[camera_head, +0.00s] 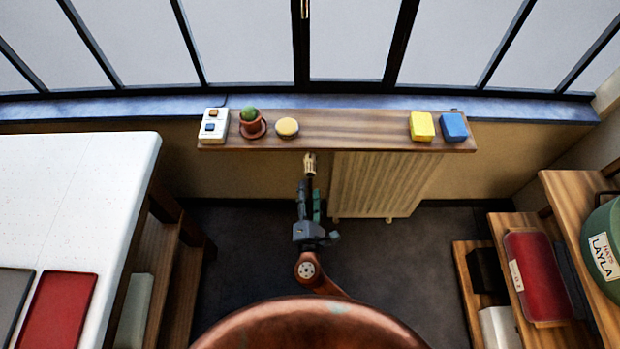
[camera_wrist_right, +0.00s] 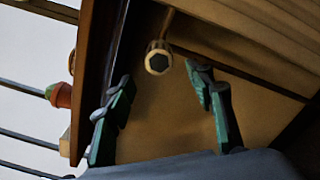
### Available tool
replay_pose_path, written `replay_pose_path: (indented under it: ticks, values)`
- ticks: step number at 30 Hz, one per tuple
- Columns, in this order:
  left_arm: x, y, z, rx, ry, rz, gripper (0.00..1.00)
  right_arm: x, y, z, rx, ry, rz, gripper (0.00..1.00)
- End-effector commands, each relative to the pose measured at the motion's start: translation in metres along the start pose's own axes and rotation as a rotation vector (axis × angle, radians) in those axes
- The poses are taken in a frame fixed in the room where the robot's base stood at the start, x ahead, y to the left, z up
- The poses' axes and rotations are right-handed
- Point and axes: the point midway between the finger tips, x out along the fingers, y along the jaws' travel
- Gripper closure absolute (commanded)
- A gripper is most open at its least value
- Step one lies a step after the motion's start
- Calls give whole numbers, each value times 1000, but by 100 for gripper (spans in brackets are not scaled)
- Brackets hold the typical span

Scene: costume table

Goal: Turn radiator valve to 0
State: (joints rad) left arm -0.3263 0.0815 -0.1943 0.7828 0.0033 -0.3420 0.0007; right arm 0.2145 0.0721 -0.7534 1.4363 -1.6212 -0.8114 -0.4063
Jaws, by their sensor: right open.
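The radiator valve (camera_head: 309,163) is a small cream knob at the left end of the radiator (camera_head: 380,185), just under the wooden shelf. In the right wrist view the valve (camera_wrist_right: 158,58) shows its dark hexagonal end face toward the camera. My right gripper (camera_head: 309,192) is just in front of and below the valve in the head view. In the wrist view its green fingers (camera_wrist_right: 160,85) are spread wide, with the valve between and beyond their tips, apparently untouched. Any markings on the valve are too small to read. My left gripper is not in view.
The wooden shelf (camera_head: 350,128) overhangs the valve and holds a switch box (camera_head: 213,126), a potted cactus (camera_head: 252,123), a round yellow item (camera_head: 287,128) and yellow (camera_head: 421,126) and blue (camera_head: 453,127) blocks. A white table (camera_head: 80,190) stands left, wooden steps right.

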Motion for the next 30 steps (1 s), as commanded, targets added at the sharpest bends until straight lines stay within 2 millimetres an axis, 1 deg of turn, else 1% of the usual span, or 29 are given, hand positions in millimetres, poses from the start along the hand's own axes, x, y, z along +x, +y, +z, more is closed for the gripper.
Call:
replay_pose_path:
  ticks: [1,3,8,26,28,29,30]
  values:
    - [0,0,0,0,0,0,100,-8,-1,0,1,-1,-2,51]
    - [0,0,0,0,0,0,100,-17,0,0,-1,-1,-1,51]
    - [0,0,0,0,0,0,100,-28,0,0,-1,-1,0,51]
    - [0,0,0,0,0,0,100,-29,-1,0,0,0,-2,51]
    - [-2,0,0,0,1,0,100,-29,-9,-1,6,8,-21,51]
    - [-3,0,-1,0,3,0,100,-28,-16,-2,12,14,-37,51]
    - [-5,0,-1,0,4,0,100,-27,-29,-3,25,26,-67,51]
